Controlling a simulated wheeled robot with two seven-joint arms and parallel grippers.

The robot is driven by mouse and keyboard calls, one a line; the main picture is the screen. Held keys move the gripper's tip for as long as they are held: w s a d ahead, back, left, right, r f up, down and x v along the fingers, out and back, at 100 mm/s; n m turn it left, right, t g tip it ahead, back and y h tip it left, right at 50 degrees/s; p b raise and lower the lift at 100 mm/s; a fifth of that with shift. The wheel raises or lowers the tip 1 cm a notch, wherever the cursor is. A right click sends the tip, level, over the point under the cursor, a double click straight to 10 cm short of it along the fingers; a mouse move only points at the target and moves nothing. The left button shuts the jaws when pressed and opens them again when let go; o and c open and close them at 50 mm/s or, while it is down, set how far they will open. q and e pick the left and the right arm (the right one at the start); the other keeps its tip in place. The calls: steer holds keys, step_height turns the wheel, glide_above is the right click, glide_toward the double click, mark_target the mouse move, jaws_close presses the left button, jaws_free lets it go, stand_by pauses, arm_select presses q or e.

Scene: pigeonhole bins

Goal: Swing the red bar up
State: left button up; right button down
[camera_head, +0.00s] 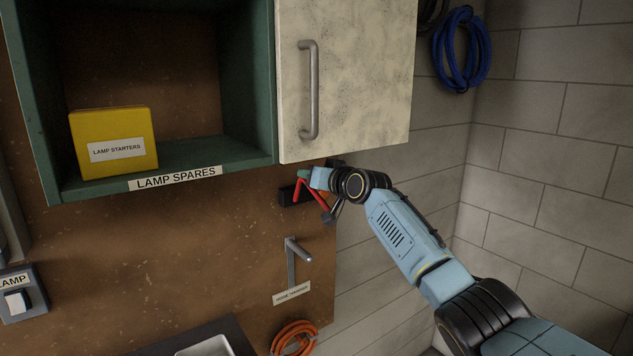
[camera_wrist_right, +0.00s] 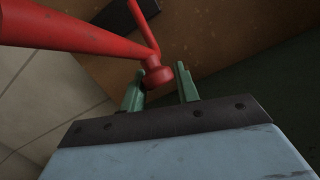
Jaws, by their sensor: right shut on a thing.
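The red bar (camera_head: 321,197) shows as a small, bent red piece on the brown wall panel, just below the pale cabinet door. In the right wrist view the red bar (camera_wrist_right: 75,36) runs in from the upper left, and a rounded red end lies between the green fingertips. My right gripper (camera_head: 305,175) is at the bar, under the cabinet's bottom edge. In the wrist view the right gripper (camera_wrist_right: 161,90) is shut on the red bar. My wrist hides part of the bar and its mount. My left gripper is not in view.
The green cabinet (camera_head: 248,148) with a pale door (camera_head: 350,80) hangs directly above. A yellow box (camera_head: 112,130) stands on its shelf. A metal hook (camera_head: 292,260) juts out below the bar, with an orange hose coil (camera_head: 295,338) lower down. A blue coil (camera_head: 461,48) hangs at upper right.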

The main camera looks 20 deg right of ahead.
steer(key=shift+w+a+r, duration=0.15)
steer(key=shift+a+r, duration=0.15)
steer(key=shift+r, duration=0.05)
steer(key=c, duration=1.4)
jaws_free()
steer(key=shift+f, duration=0.1)
steer(key=shift+o, duration=1.4)
steer(key=shift+w+a+f, duration=0.1)
steer(key=shift+w+a, duration=0.05)
steer(key=shift+a, duration=0.05)
steer(key=shift+s+d, duration=0.2)
steer(key=shift+d, duration=0.15)
steer(key=b+v, duration=0.2)
steer(key=v, duration=1.1)
steer(key=shift+a, duration=0.1)
